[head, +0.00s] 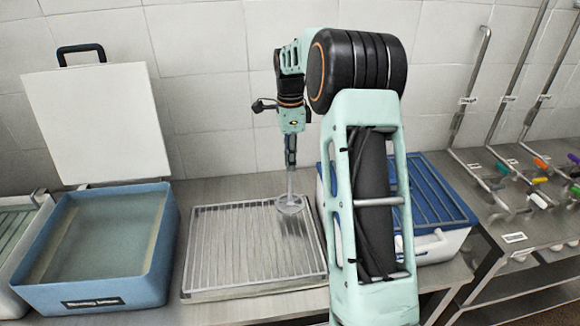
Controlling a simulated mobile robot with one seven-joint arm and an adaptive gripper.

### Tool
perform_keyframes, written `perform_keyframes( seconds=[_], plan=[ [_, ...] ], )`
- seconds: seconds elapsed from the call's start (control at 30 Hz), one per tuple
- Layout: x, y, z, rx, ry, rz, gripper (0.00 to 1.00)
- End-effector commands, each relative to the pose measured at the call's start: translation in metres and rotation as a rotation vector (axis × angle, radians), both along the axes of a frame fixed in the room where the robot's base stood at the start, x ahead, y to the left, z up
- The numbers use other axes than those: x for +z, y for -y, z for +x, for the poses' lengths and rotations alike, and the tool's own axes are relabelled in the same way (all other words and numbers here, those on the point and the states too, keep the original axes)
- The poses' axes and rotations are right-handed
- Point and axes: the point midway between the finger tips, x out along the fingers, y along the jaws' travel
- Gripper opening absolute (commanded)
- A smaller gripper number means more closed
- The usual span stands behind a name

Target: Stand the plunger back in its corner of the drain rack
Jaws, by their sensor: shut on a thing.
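The plunger (290,203) is a slim grey rod with a pale round disc at its lower end. It hangs upright from my gripper (291,160), which points down and is shut on its upper part. The drain rack (235,246) is a low metal tray with parallel bars on the counter. The disc is over the rack's back right area. I cannot tell whether the disc touches the bars. The fingertips are small in this view.
A blue tub (95,293) with an upright white lid (95,125) stands left. A white box with a blue slatted top (432,200) stands right of the rack, partly behind my arm. Metal pipes and coloured-handled valves (540,180) are at far right. A tiled wall closes the back.

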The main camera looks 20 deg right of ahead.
Motion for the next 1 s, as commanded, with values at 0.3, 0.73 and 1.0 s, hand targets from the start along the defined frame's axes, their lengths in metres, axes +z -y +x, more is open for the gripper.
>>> perform_keyframes(
  seconds=[0.3, 0.73, 1.0],
  plan=[
    [-0.025, -0.001, -0.001, -0.001, -0.001, 0.001, 0.00],
    [-0.028, -0.001, -0.002, 0.000, -0.003, 0.002, 0.32],
    [-0.027, -0.001, -0.002, 0.000, -0.003, 0.002, 0.32]
  ],
)
